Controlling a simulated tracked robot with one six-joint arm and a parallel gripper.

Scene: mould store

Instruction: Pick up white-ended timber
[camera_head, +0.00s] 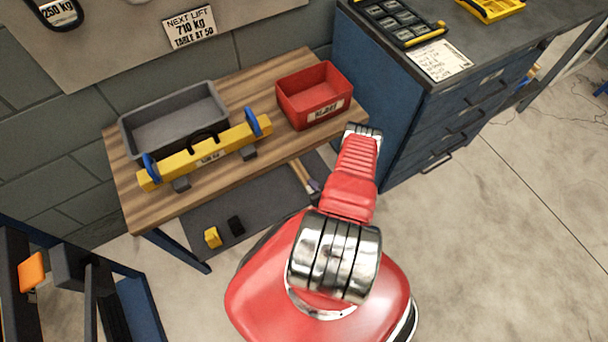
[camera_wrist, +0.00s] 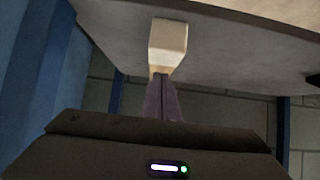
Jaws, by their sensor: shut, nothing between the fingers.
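A pale, white-ended block of timber (camera_wrist: 168,42) shows in the wrist view, against a grey surface. A tan part of it lies close to the tips of my gripper (camera_wrist: 161,80). My gripper's fingers are together, with nothing held. They overlap the timber's lower edge in the picture; I cannot tell whether they touch it. In the head view, a light wooden piece (camera_head: 300,173) lies at the lower shelf under the bench, and seems to be the same timber. My arm hides part of that area, and the gripper is not clear there.
A wooden bench (camera_head: 150,212) stands above the dark lower shelf (camera_head: 275,205). It carries a grey bin (camera_head: 124,139), a yellow lifting beam (camera_head: 185,165) and a red bin (camera_head: 315,105). Small yellow (camera_head: 212,238) and black blocks (camera_head: 236,226) lie below. A blue cabinet (camera_head: 405,125) stands right.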

